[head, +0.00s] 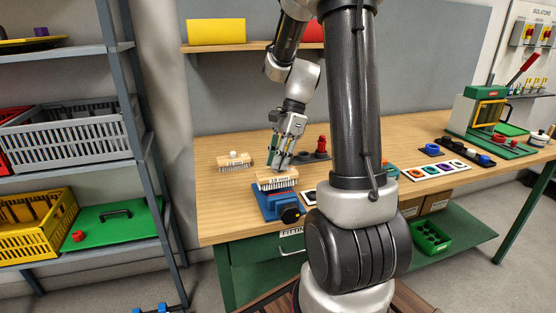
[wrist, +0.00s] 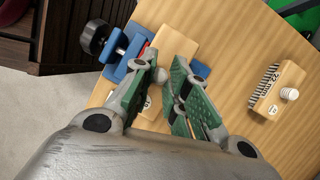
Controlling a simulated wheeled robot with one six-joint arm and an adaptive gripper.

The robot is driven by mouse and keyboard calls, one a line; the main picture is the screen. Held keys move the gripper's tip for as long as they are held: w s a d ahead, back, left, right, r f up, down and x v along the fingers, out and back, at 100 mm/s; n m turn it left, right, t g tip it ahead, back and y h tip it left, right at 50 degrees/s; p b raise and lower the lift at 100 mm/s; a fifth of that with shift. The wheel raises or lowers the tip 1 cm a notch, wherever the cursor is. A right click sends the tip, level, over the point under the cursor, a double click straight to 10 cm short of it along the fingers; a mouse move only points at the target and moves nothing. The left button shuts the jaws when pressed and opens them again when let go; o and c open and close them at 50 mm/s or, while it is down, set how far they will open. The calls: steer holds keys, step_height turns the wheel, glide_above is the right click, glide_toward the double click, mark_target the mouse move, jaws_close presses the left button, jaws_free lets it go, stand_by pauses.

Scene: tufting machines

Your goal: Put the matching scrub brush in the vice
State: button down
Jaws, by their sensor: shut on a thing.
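My gripper (head: 282,168) is shut on a scrub brush (head: 277,179), a pale wooden block with light bristles facing down. The held brush is directly over the blue vice (head: 270,209), level with or just above its jaws; I cannot tell if it rests between them. In the wrist view the fingers (wrist: 165,65) close around its knob, and its wooden block (wrist: 176,38) shows beyond them. The vice (wrist: 135,48) lies under it, with a black handle knob. A second brush (head: 234,163) stands on the bench to the left; its "22" label shows in the wrist view (wrist: 280,90).
The wooden bench (head: 222,207) has free room at its left. Red and dark round parts (head: 321,148) stand behind the vice. A card with coloured rings (head: 436,170) and a green press (head: 485,110) are at the right. A shelf rack (head: 140,125) stands left.

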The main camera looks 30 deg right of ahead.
mark_target(278, 171)
steer(key=shift+f, duration=0.2)
steer(key=shift+f, duration=0.35)
steer(key=shift+f, duration=0.95)
steer(key=shift+f, duration=0.35)
steer(key=shift+f, duration=0.2)
stand_by(0.8)
steer(key=c, duration=1)
jaws_free()
steer(key=shift+r, duration=0.1)
